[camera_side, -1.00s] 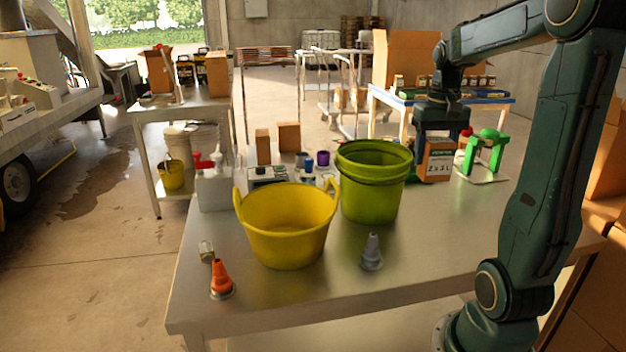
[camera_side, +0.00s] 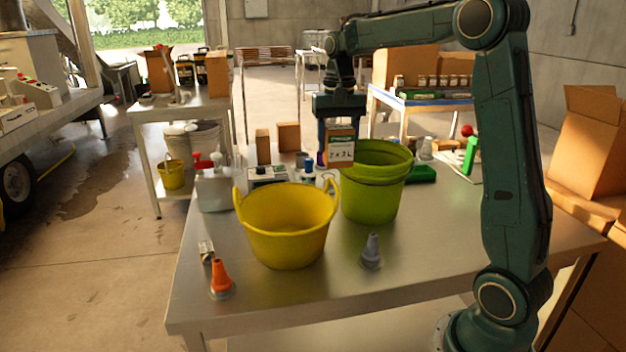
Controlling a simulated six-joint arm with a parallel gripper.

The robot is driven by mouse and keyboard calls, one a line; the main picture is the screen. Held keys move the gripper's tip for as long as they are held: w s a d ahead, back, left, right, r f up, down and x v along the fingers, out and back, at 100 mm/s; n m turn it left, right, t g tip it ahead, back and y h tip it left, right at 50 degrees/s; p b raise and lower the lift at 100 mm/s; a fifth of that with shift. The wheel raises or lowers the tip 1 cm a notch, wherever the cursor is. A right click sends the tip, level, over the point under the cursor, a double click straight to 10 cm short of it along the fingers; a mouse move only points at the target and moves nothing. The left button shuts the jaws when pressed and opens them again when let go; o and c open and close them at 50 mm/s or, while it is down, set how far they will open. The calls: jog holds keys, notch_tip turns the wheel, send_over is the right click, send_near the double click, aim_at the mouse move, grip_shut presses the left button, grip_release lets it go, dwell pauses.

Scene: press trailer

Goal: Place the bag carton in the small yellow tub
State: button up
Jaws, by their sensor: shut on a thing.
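The bag carton (camera_side: 340,150) is a small orange-brown box with a white label. My gripper (camera_side: 340,128) points down and is shut on it, holding it in the air at the back left rim of the green bucket. The small yellow tub (camera_side: 287,238) stands on the metal table, left of and nearer than the carton. It has two handles, and the part of its inside that shows is empty. The carton's lower edge is close to the green bucket's rim in the picture; I cannot tell whether they touch.
The green bucket (camera_side: 371,198) stands right of the tub. An orange cone (camera_side: 221,279) and a grey cone (camera_side: 372,252) stand in front. A white canister (camera_side: 213,190) and small devices (camera_side: 268,175) sit behind the tub. A green stand (camera_side: 470,156) is at the back right.

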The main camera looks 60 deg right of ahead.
jog(key=w+a, duration=0.8)
jog(key=a, duration=0.1)
jog(key=shift+a+f, duration=0.2)
jog(key=shift+f, duration=0.05)
jog(key=shift+f, duration=0.15)
notch_tip(320, 180, down, 15)
jog(key=shift+f, duration=0.2)
jog(key=shift+f, duration=2.15)
jog(key=shift+f, duration=0.15)
jog(key=o, duration=1.1)
jog(key=shift+c, duration=0.2)
